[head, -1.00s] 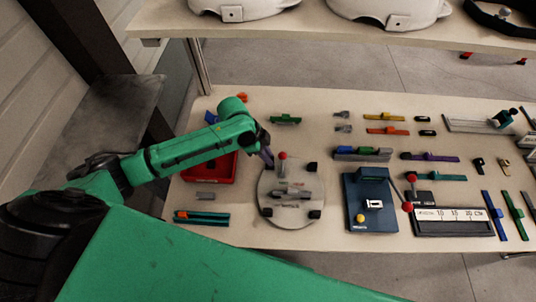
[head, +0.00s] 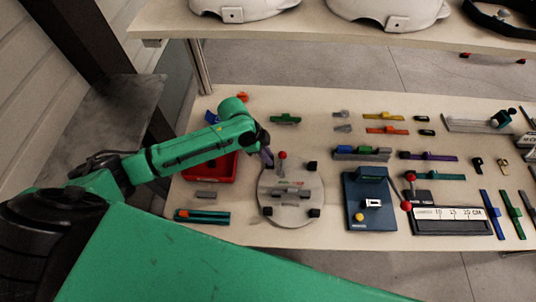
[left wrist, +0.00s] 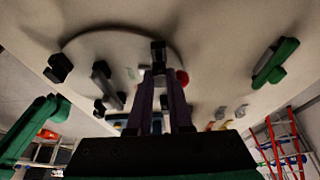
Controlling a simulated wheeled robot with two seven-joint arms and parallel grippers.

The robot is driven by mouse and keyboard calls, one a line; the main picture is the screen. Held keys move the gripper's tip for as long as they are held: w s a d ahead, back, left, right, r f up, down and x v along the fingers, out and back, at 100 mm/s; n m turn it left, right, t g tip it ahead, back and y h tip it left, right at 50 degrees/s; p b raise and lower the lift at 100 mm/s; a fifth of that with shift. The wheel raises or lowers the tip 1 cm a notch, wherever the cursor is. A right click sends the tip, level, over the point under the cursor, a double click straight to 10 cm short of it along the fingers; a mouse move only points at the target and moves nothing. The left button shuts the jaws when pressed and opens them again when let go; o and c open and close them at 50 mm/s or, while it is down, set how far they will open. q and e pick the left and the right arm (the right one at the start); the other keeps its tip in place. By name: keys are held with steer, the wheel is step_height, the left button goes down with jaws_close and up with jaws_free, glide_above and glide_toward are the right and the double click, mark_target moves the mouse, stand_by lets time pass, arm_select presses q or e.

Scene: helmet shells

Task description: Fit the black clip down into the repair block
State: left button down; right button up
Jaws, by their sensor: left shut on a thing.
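My left gripper (head: 267,158) is above the back-left edge of the round grey plate (head: 272,182). Its purple-grey fingers are shut on a small black piece, seemingly the black clip (left wrist: 158,48), at the fingertips in the left wrist view. In the head view the clip is too small to make out. A grey block (head: 288,196), which looks like the repair block, lies in the middle of the plate and also shows in the left wrist view (left wrist: 103,82). The clip is apart from this block. My right gripper is not in view.
A red-knobbed post (head: 282,156) stands close beside the left gripper. Black blocks (head: 314,212) sit at the plate's edge. A red tray (head: 215,168) is left, under my arm. A blue fixture (head: 354,190) stands right. Bare table lies between plate and green part (head: 285,119).

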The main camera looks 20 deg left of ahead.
arm_select(q)
steer(key=shift+p, duration=0.35)
steer(key=shift+f+b, duration=0.8)
steer(key=shift+f, duration=0.45)
steer(key=c, duration=0.8)
jaws_free()
steer(key=shift+o, duration=0.2)
steer(key=shift+r, duration=0.1)
steer(key=b+v, duration=0.1)
steer(key=v, duration=1.3)
steer(key=shift+a+r, duration=0.2)
